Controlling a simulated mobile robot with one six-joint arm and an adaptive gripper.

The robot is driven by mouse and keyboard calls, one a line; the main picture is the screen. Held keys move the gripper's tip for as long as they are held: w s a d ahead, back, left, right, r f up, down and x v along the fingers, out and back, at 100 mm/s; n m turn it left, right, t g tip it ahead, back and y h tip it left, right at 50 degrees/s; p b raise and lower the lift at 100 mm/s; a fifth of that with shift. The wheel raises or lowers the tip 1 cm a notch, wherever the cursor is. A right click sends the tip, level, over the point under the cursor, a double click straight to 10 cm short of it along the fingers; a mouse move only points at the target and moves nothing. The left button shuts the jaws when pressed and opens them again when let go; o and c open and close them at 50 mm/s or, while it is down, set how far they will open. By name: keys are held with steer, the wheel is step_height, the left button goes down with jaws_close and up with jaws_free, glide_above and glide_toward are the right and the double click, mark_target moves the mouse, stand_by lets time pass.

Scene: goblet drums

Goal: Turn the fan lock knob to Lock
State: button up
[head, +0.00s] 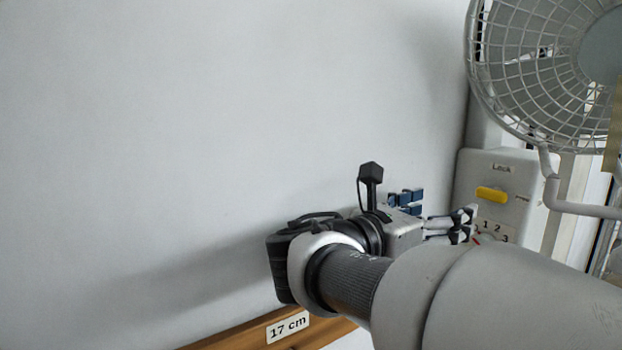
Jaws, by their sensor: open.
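The fan lock knob (492,194) is a yellow bar on the front of the pale fan control box (520,168). It lies nearly level. The word Lock is printed above it, and a smaller label, too small to read, is at its right. My gripper (468,226) is open and empty, just below and left of the yellow knob, in front of the lower part of the box. I see no contact with the knob; the gap in depth is hard to tell. My arm hides the box's bottom.
A numbered dial (493,233) with a red mark sits below the knob, partly hidden by my gripper. The caged fan (545,75) hangs above right, and a white bent tube (552,190) passes right of the box. A wooden strip labelled 17 cm (288,327) is below. The left wall is clear.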

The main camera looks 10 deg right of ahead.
mark_target(489, 193)
steer(key=x, duration=1.7)
steer(key=shift+s, duration=0.2)
steer(key=shift+f, duration=0.1)
steer(key=shift+c, duration=0.5)
steer(key=c, duration=1)
